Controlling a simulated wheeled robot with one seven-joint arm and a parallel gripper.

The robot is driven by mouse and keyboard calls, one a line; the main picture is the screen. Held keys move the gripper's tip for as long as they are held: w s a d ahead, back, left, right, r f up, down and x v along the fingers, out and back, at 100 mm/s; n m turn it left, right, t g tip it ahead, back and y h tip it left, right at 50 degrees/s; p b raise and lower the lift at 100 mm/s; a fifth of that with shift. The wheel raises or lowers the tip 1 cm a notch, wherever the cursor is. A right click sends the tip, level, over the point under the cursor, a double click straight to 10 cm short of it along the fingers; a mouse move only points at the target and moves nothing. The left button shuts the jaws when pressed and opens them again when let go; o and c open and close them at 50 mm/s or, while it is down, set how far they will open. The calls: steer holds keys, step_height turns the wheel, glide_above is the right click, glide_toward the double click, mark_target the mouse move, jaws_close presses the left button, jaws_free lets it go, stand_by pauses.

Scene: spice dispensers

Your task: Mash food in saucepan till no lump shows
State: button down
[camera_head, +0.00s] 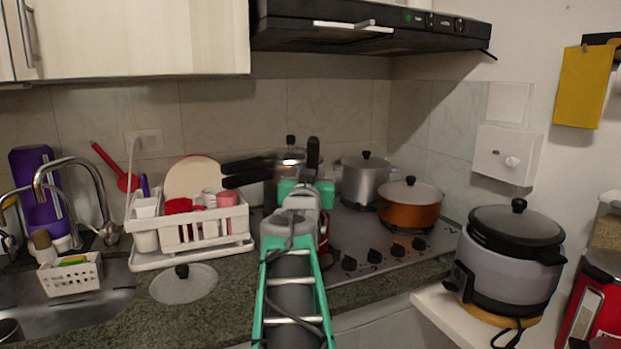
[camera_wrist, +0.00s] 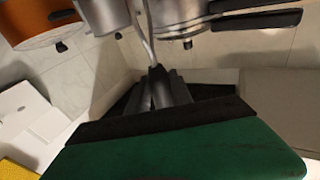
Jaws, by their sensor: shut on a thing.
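My gripper (camera_wrist: 162,84) is shut on a utensil, which looks like the masher, over the stove. Its thin metal shaft (camera_wrist: 149,38) runs out from between my dark fingers in the wrist view. In the head view a black upright handle (camera_head: 313,152) rises at my gripper (camera_head: 303,186), apparently the same utensil. A red pan edge (camera_head: 324,229) shows just right of my wrist and may be the saucepan; my arm hides most of it. The masher's head and any food are hidden, so I cannot see lumps or whether the two touch.
A steel pressure cooker (camera_head: 290,156) with black handles, a silver pot (camera_head: 364,182) and an orange pot (camera_head: 410,208) stand close around my gripper. A glass lid (camera_head: 184,286) lies on the counter. The dish rack (camera_head: 190,255) is left; a slow cooker (camera_head: 512,270) is right.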

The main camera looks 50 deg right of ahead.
steer(key=shift+w+d+r, duration=0.2)
steer(key=shift+d, duration=0.1)
step_height(320, 180, down, 4)
steer(key=b, duration=0.4)
steer(key=shift+r, duration=0.1)
steer(key=shift+r+p, duration=0.9)
steer(key=shift+r, duration=1.05)
steer(key=shift+f, duration=0.1)
steer(key=shift+a, duration=0.1)
